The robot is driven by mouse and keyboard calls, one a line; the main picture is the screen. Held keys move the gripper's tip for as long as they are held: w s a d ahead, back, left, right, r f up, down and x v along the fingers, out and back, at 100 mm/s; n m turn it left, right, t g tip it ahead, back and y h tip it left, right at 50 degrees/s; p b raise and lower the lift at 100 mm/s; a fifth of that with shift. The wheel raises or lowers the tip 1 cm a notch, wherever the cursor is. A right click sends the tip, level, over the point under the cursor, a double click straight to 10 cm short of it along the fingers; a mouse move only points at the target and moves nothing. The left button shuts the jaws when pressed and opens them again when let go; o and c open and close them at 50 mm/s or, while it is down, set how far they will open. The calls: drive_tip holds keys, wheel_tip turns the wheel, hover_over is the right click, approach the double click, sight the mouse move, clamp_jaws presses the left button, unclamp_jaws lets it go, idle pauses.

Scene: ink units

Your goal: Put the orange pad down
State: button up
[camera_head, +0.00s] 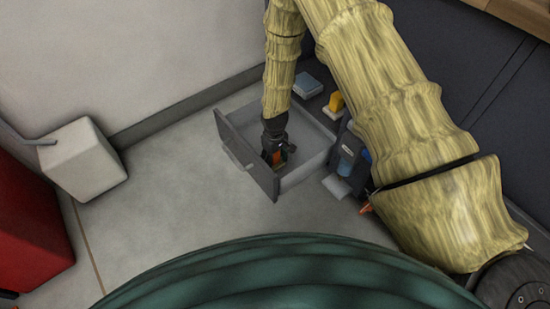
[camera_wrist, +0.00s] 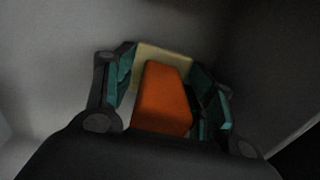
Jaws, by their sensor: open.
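The orange pad (camera_wrist: 164,98) lies between the two fingers of my gripper (camera_wrist: 167,75) in the wrist view, with a pale yellow part (camera_wrist: 165,55) at its far end. The fingers are open, with a gap seen at the left side of the pad. In the head view my gripper (camera_head: 276,152) points down inside an open grey drawer (camera_head: 305,170). A small bit of orange (camera_head: 276,158) shows at its fingertips. Whether the pad rests fully on the drawer floor is hard to tell.
A white box (camera_head: 82,160) stands at left, with clear floor between.

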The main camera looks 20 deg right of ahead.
wheel_tip(320, 180, up, 12)
drive_tip(key=p, duration=0.5)
drive_tip(key=shift+r+p, duration=0.1)
drive_tip(key=shift+p, duration=0.25)
